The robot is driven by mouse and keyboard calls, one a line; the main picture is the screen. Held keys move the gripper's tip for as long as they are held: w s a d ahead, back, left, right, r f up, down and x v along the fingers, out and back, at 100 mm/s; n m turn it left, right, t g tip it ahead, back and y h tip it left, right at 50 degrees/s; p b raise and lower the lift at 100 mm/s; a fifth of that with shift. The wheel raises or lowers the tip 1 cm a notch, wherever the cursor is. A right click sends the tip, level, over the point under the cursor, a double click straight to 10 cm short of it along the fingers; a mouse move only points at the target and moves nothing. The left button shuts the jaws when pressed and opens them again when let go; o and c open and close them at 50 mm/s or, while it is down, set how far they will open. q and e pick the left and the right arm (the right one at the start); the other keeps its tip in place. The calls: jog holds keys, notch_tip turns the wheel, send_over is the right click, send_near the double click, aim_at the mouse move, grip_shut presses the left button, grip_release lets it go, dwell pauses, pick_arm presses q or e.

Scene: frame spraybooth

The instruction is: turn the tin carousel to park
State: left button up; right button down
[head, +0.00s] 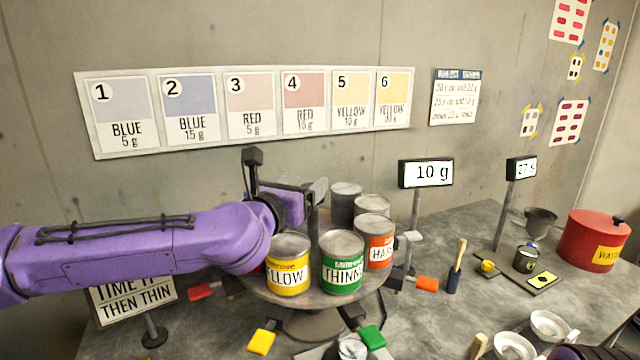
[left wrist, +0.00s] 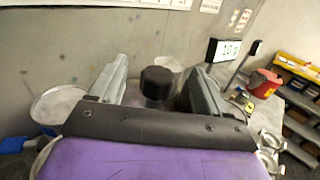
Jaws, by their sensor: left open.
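The tin carousel (head: 312,297) is a round grey turntable on a pedestal. It carries a yellow-labelled tin (head: 288,278), a green "THINN..." tin (head: 342,275), an orange-red "HA..." tin (head: 374,252) and grey-looking tins (head: 345,200) behind. My left gripper (head: 314,200) is above the carousel, behind the front tins. In the left wrist view its open fingers (left wrist: 160,78) stand either side of a black knob (left wrist: 157,80), apparently not touching it. The arm hides the carousel's left rear and the knob in the head view. I see no readable park mark.
Coloured tabs surround the carousel: red (head: 200,291), yellow (head: 262,341), green (head: 373,337) and orange (head: 427,285). A "10 g" display (head: 426,173) stands behind it. A brush in a holder (head: 454,275) and a red waste can (head: 598,241) are to the right.

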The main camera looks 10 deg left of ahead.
pick_arm(q)
jog(key=w+p, duration=0.1)
jog(key=w, duration=0.1)
jog(key=w+d+f+p, duration=0.1)
jog(key=w, duration=0.1)
jog(key=w+f+p, duration=0.1)
jog(key=w, duration=0.1)
jog(key=shift+w+d+f, duration=0.15)
jog(key=shift+w+d, duration=0.1)
jog(key=shift+d, duration=0.15)
jog(key=shift+w+f, duration=0.1)
jog(key=shift+w, duration=0.35)
jog(key=shift+s, duration=0.1)
jog(key=c, duration=1.4)
